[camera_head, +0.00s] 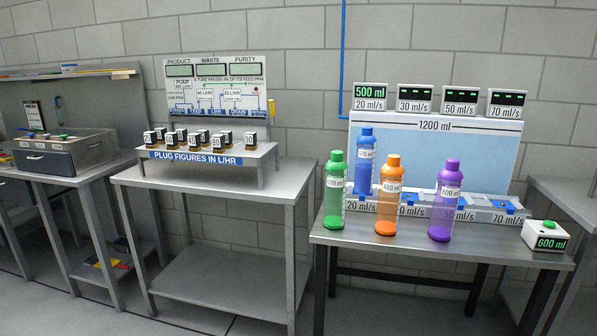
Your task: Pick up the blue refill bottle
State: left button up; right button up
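The blue refill bottle (364,165) stands upright at the back left of the right-hand table, at the 20 ml/s place in front of the 1200 ml panel. Its lower part is partly hidden by the orange bottle and the green bottle beside it. A green bottle (334,195) stands in front of it to the left. An orange bottle (388,205) stands in front to the right, and a purple bottle (445,205) stands farther right. Neither of my grippers shows in the head view.
The right-hand table (330,236) has a 600 ml button box (545,237) at its right end and flow displays (458,98) above the panel. A middle table (280,180) carries a rack of plug figures (205,155).

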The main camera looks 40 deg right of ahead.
aim_at(367, 143)
jog(key=u, duration=0.5)
jog(key=i, duration=1.85)
jog(key=z, duration=1.1)
jog(key=i, duration=0.9)
jog(key=z, duration=1)
